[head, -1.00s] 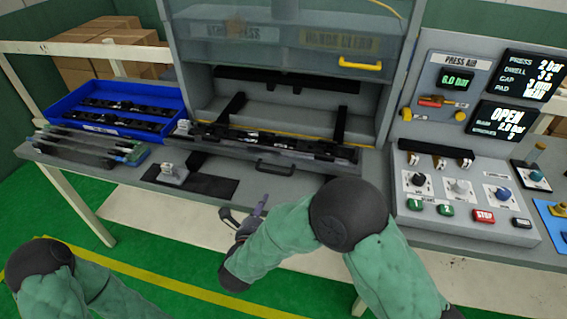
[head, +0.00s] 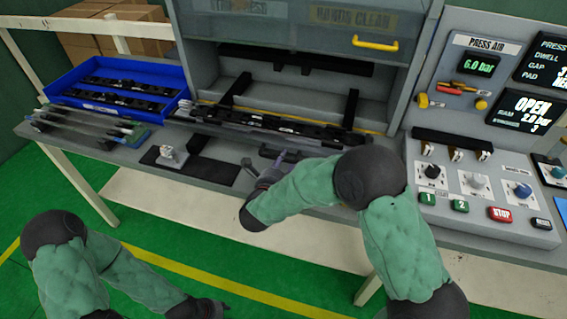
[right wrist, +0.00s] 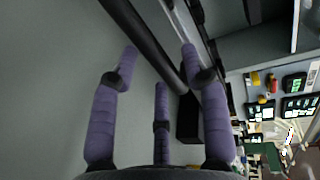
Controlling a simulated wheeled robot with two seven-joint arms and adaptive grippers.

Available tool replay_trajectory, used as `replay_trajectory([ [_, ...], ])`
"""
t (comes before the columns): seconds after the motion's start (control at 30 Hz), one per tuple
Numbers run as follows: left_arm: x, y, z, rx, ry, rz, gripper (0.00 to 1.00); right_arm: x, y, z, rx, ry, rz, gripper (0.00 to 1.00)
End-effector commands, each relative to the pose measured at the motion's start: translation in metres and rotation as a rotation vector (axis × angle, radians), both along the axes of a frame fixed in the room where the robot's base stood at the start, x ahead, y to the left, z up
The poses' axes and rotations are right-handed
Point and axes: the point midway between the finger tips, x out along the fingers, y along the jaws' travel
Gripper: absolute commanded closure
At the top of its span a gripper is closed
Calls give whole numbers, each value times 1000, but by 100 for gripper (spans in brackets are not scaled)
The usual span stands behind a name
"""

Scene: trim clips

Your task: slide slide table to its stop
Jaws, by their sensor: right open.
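The slide table (head: 215,140) is a grey tray under the open press. It carries a long black trim part (head: 275,124) and has a dark bar handle (head: 280,153) on its front. My right gripper (head: 275,166) is just in front of this handle, with purple fingers spread open. In the right wrist view the open fingers (right wrist: 160,60) are close to the dark bar handle (right wrist: 148,40), which runs diagonally past the fingertips; contact cannot be told. My left gripper (head: 208,308) is low at the bottom edge, away from the bench, its jaws unclear.
A blue tray (head: 66,104) with black trim parts stands at the left. A small grey block (head: 168,154) is on a black pad on the bench. The button panel (head: 480,220) stands at the right. The press guard with its yellow handle (head: 375,43) is raised.

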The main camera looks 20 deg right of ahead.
Motion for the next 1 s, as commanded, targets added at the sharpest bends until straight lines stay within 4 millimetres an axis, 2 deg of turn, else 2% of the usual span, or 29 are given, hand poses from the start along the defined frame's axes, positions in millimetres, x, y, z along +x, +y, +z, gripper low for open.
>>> replay_trajectory([
  [0.2,0,0,-4,0,0,0,60,12,-8,-3,-2,0,-1,54],
  [0.47,0,0,-4,0,0,0,60,12,-8,-3,-1,0,0,54],
  [0.57,0,0,-4,0,0,0,60,12,-8,-3,-1,0,0,77],
  [0.63,0,0,-4,0,0,0,60,12,-8,-3,-1,0,0,96],
  [0.67,0,0,-4,0,0,0,60,12,-8,-3,-1,0,0,100],
  [1.0,0,0,-6,0,0,0,60,17,-12,-3,1,0,-1,100],
])
